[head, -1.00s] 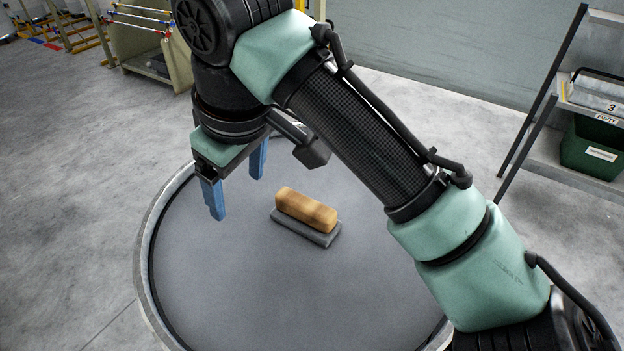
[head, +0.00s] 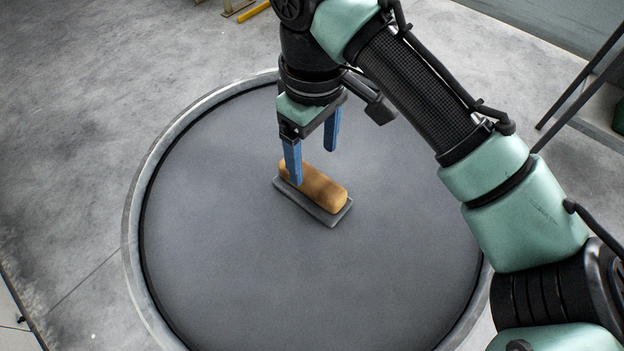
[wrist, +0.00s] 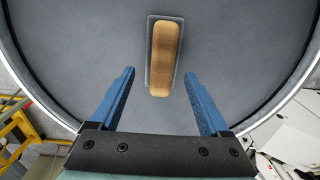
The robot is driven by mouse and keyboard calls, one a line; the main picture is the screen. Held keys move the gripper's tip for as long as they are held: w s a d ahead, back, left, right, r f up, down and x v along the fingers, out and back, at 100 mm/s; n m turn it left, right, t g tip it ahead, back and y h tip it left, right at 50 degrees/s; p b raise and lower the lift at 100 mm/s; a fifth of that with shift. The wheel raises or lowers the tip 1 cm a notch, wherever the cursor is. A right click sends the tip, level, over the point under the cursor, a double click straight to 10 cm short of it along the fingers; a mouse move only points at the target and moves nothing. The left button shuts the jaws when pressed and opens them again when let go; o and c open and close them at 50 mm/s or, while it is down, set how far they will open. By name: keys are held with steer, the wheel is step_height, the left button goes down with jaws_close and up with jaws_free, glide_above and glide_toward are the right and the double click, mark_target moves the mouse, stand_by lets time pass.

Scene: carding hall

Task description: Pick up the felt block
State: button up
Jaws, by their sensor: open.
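The felt block appears as a grey slab (head: 327,214) with a rounded tan wooden top (head: 321,189), lying on a round grey tabletop (head: 230,245). In the wrist view the tan top (wrist: 165,55) and the grey slab's edge (wrist: 149,50) lie ahead of the fingertips, roughly centred between them. My gripper (head: 313,165) points down with two blue fingers apart and nothing between them. In the head view the nearer finger overlaps the block's left end, partly hiding it. The wrist view shows both fingers (wrist: 158,72) clear of the block's sides.
The round table has a raised pale metal rim (head: 133,225). Its surface around the block is bare. A dark-framed shelf rack (head: 585,95) stands on the concrete floor at the upper right. Yellow metal parts (head: 255,11) show at the top.

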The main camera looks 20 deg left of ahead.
mark_target(312, 176)
steer(key=shift+s+f+p, duration=0.2)
steer(key=shift+f+p, duration=0.6)
steer(key=shift+f, duration=2.3)
jaws_close()
